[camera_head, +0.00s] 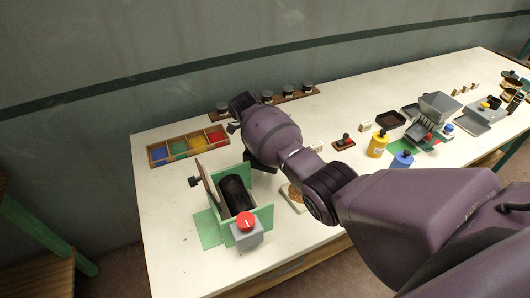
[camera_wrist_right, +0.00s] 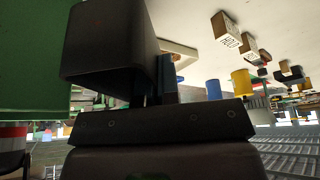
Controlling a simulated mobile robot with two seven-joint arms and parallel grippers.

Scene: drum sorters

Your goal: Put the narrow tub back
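My right arm reaches in from the right in the head view, over the table behind the green drum sorter (camera_head: 263,216). Its hand is mostly hidden by my own arm there. I cannot single out the narrow tub; several dark-lidded jars (camera_head: 289,90) stand on a brown rack (camera_head: 275,102) at the back. My left gripper is not in view.
A tray with several coloured compartments (camera_head: 188,146) lies left. A red button (camera_head: 245,220) sits on a grey box at the sorter's front. A pale dish (camera_head: 292,199) lies right of the sorter. The table's front left is clear.

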